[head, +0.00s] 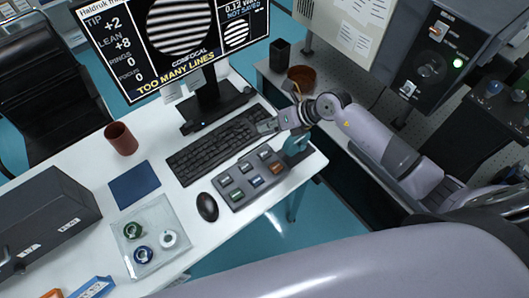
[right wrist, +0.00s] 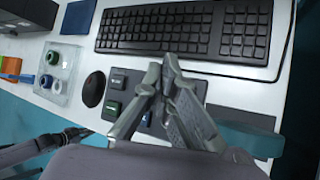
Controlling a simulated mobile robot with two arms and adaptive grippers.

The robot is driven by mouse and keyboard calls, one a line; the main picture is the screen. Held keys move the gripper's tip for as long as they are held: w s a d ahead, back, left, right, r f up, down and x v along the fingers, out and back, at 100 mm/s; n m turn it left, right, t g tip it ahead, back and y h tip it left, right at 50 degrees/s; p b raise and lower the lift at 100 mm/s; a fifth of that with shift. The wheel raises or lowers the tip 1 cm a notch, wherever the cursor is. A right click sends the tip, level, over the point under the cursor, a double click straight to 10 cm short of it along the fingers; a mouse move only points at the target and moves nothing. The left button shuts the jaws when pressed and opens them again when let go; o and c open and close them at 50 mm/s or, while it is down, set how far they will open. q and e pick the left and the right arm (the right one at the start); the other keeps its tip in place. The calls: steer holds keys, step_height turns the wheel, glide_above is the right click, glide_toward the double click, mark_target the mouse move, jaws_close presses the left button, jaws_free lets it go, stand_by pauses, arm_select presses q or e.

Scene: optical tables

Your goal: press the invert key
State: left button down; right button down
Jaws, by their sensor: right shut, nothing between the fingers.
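A dark grey key box (head: 236,207) with several small keys in two rows lies on the white desk, in front of the keyboard. Its front row has green, blue and orange marks; I cannot read which is the invert key. My right gripper (head: 264,127) is shut and empty, above the keyboard's right end and behind the box in the head view. In the right wrist view the shut fingers (right wrist: 162,68) cover much of the box (right wrist: 125,90); keys show at their left. What seems to be my left gripper (right wrist: 74,134) is at the lower left there, its fingers unclear.
A black keyboard (head: 210,148) lies behind the box, and a black mouse (head: 207,207) at its left. A monitor (head: 175,40) reading "TOO MANY LINES" stands behind. A clear tray (head: 128,228) with rings, a blue pad (head: 134,185) and a brown cup (head: 121,139) stand left.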

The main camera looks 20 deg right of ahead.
steer(key=b, duration=0.7)
glide_toward(260, 152)
steer(key=w+a+f, duration=0.1)
steer(key=w+a, duration=0.1)
steer(key=w+a+f, duration=0.1)
steer(key=a, duration=0.1)
steer(key=shift+w+f, duration=0.2)
steer(key=shift+w, duration=0.2)
steer(key=shift+f, duration=0.15)
steer(key=shift+f+b, duration=0.25)
steer(key=shift+b, duration=0.1)
steer(key=shift+s+a+f+b, duration=0.1)
steer(key=shift+s+f+b, duration=0.35)
steer(key=shift+f, duration=0.4)
stand_by(1.2)
steer(key=shift+w+r+p, duration=0.15)
steer(key=shift+r+p, duration=0.35)
steer(key=shift+w+d, duration=0.1)
steer(key=shift+d, duration=0.15)
